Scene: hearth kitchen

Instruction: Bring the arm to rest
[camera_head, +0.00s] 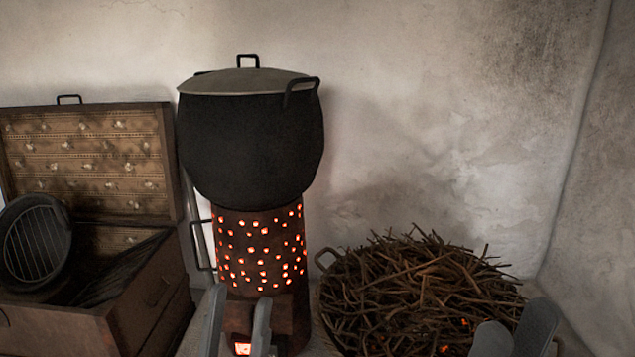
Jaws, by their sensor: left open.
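My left gripper (240,296) shows at the bottom, left of centre, its two grey fingers pointing up and spread apart. It is open, with nothing seen held between the fingers. It is in front of the lower part of the glowing stove (258,250), and I cannot tell whether it touches it. My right gripper (514,322) shows at the bottom right, in front of the right side of the basket of twigs (415,285). Only its finger ends show, close together in the picture; I cannot tell whether they are apart. Both arms are out of the frame.
A large black lidded pot (250,145) stands on the stove, whose holes and lower opening glow orange. An open wooden chest (85,165) with a round black grilled pan (36,245) is at the left. The wall (430,100) is close behind. A few orange glints show among the twigs.

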